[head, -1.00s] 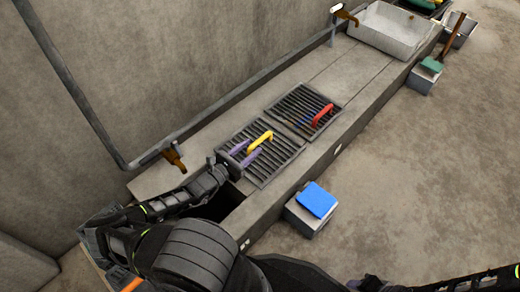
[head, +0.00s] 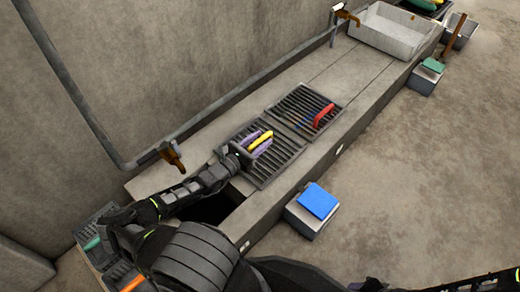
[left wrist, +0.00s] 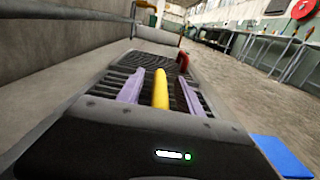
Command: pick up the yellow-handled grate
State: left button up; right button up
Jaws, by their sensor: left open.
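The yellow-handled grate (head: 282,168) lies flat on the long concrete counter, beside a dark opening. Its yellow handle (head: 260,141) stands up from the bars; in the left wrist view the yellow handle (left wrist: 161,90) lies between two purple fingers. My left gripper (head: 257,143) is open, with one finger on each side of the handle. I cannot tell whether either finger touches it. My right gripper is not in view; only part of an arm shows at the lower right.
A red-handled grate (head: 292,103) lies just beyond on the counter. A dark opening (head: 208,207) is in the counter near my left forearm. A brown tap (head: 172,156) hangs by the wall. A blue-topped block (head: 317,201) stands in front. A white basin (head: 388,33) is at the far end.

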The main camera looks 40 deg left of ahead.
pick_arm(q)
jog(key=shift+c, duration=0.3)
grip_shut()
dwell(0.4)
dwell(0.7)
jog(key=shift+r, duration=0.1)
